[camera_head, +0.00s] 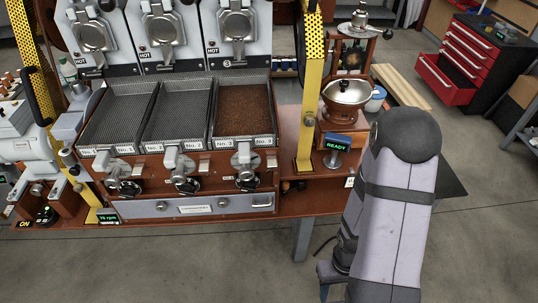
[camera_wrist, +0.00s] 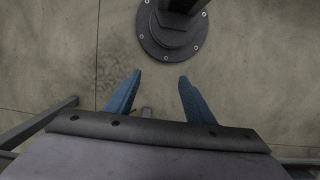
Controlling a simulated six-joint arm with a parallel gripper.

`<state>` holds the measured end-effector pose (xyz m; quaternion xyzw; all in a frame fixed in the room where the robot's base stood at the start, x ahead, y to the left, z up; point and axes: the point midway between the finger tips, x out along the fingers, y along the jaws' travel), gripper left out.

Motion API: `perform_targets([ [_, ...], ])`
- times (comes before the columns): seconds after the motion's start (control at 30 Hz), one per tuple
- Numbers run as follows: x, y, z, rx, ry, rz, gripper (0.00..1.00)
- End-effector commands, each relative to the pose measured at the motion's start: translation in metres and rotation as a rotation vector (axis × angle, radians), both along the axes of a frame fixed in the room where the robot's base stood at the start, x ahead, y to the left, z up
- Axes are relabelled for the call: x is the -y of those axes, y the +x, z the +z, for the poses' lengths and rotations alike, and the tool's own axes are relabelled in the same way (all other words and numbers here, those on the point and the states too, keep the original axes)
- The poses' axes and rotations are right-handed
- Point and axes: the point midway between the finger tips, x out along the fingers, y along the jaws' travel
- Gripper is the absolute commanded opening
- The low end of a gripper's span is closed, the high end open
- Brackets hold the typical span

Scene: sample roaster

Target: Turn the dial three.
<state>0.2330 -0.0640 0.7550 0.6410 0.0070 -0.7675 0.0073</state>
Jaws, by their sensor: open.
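Dial three (camera_head: 247,181) is a dark knob on the wooden front of the roaster, below the tray labelled No. 3 and right of two similar knobs. A metal fitting sits just above it. The angle of its pointer is too small to read. My gripper (camera_wrist: 160,77) shows in the wrist view with two blue fingers spread apart and nothing between them. It is over the bare floor, away from the dial. In the head view my arm stands at the right, and its fingers cannot be made out clearly.
The No. 3 tray (camera_head: 242,107) holds brown granules. Dial two (camera_head: 187,184) and dial one (camera_head: 130,188) are to the left. A grey drawer (camera_head: 190,207) lies below. A yellow post (camera_head: 306,135) and a READY display (camera_head: 338,143) stand between the dials and my arm.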

Motion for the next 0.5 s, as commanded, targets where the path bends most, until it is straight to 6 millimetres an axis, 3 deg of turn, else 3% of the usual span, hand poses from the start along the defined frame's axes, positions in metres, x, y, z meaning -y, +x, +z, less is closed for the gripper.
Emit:
perform_targets([
  [0.03, -0.006, 0.014, 0.005, 0.066, 0.025, 0.000, 0.49],
  [0.17, -0.030, 0.062, -0.009, 0.272, 0.119, -0.019, 0.49],
  [0.27, -0.056, 0.101, -0.001, 0.430, 0.225, -0.054, 0.49],
  [0.37, -0.084, 0.139, 0.021, 0.584, 0.360, -0.100, 0.49],
  [0.5, -0.125, 0.178, 0.067, 0.754, 0.594, -0.189, 0.49],
])
